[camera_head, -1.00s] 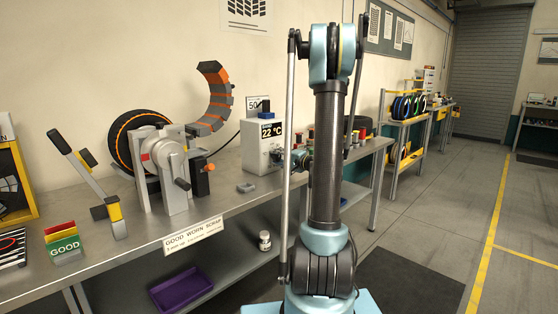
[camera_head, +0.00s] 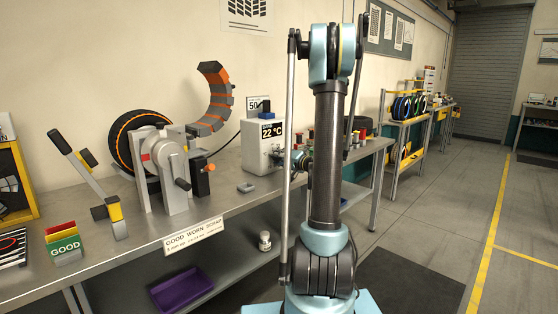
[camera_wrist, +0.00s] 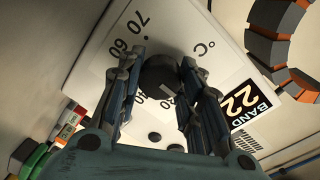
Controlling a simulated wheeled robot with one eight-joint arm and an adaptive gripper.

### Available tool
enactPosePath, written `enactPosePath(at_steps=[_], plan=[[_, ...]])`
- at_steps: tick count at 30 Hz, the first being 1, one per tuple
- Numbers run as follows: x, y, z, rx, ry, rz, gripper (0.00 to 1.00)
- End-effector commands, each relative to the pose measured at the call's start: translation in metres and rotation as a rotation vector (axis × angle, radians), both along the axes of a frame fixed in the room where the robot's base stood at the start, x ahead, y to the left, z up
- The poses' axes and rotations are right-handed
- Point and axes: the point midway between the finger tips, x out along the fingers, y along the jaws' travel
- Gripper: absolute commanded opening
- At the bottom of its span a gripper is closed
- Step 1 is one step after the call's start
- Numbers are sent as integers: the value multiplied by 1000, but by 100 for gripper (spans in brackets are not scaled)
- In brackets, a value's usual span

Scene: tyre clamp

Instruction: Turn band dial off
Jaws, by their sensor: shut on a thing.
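The band heater box (camera_head: 262,148) is a pale box on the bench, with a display (camera_head: 272,130) reading 22 °C. In the wrist view its white face (camera_wrist: 100,75) shows printed numbers, 60 and 70 among them, around the dark round band dial (camera_wrist: 160,76). The BAND display (camera_wrist: 240,104) reads 22. My gripper (camera_wrist: 162,80) is shut on the dial, with one finger on each side of it. In the head view my gripper (camera_head: 282,159) is at the box's front, small and partly behind my arm, and the dial is hidden.
A clamp machine with a crank (camera_head: 180,184) and an orange-banded tyre (camera_head: 122,140) stands left of the box. An orange-grey segmented arc (camera_head: 219,95) rises behind. A grey block (camera_head: 245,187) lies on the bench (camera_head: 225,215). Several small jars stand right of the box. The floor at right is clear.

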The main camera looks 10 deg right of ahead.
Motion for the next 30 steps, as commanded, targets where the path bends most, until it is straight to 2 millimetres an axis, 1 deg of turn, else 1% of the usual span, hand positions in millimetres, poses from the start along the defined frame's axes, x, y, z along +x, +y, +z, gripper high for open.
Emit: enactPosePath(at_steps=[4,5,6,7,16,20,23,30], plan=[[0,-1,-2,-7,2,-2,10],[0,-1,-2,-7,2,-2,40],[0,-1,-2,-7,2,-2,49],[0,0,-2,-6,2,-1,54],[-1,0,-1,-3,2,0,54],[-4,-3,0,-2,1,-1,54],[-12,-10,0,-2,1,-4,54],[-44,-31,3,-2,1,-4,54]])
